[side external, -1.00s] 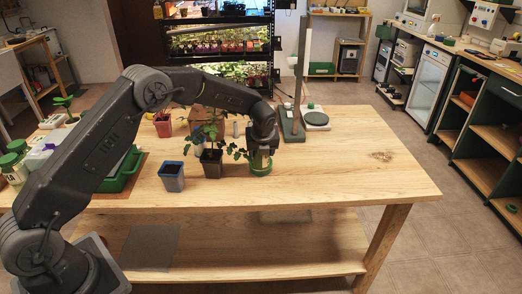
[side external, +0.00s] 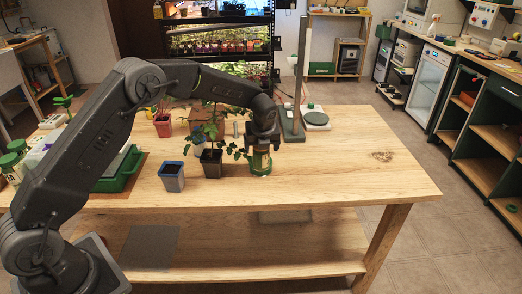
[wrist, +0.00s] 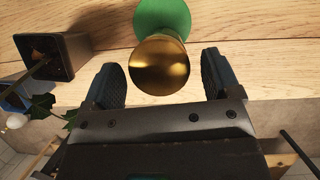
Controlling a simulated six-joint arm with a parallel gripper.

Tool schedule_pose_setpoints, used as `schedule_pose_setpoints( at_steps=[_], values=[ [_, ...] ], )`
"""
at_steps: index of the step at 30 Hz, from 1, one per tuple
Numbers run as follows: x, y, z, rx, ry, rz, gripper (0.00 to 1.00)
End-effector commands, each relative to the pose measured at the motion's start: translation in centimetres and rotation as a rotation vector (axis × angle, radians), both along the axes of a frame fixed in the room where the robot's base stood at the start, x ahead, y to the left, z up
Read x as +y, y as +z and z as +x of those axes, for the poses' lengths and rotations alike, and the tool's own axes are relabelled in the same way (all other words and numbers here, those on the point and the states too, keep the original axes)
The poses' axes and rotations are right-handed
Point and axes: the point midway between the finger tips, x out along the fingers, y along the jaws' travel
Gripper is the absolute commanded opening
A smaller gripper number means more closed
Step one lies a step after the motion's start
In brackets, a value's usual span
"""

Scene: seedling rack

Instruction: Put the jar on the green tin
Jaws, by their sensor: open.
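The jar, with a shiny gold lid (wrist: 160,66), stands upright on the green tin (wrist: 165,10) in the wrist view. In the side external view the jar (side external: 260,157) shows below my gripper, with the green tin (side external: 260,170) at its foot. My gripper (wrist: 161,72) is open, with one finger on each side of the lid and a visible gap on both sides. In the side external view my gripper (side external: 263,144) is right above the jar. The exact contact between jar and tin is partly hidden.
A potted plant in a dark pot (side external: 211,163) stands just left of the jar, its leaves near my gripper. A blue-rimmed pot (side external: 172,177) is further left. A scale with a post (side external: 292,122) stands behind. The table's right side is clear.

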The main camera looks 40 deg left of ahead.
Motion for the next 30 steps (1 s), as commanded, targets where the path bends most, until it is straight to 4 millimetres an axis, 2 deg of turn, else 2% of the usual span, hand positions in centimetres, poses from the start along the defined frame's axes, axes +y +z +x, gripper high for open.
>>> schedule_pose_setpoints(
  at_steps=[1, 6, 12, 23, 26, 29, 30],
  values=[
    [-0.4, 1.3, -0.2, -0.005, -0.002, 0.000, 0.83],
    [-1.5, 4.7, -1.2, -0.004, -0.002, -0.001, 0.83],
    [-2.4, 7.5, -2.0, -0.002, -0.001, 0.000, 0.83],
    [-2.8, 9.0, -2.6, -0.008, 0.016, -0.008, 0.83],
    [-2.9, 10.8, -3.8, -0.046, 0.099, -0.044, 0.83],
    [-3.1, 13.8, -6.5, -0.115, 0.267, -0.119, 0.83],
    [-3.2, 15.2, -7.9, -0.147, 0.353, -0.160, 0.83]
  ],
)
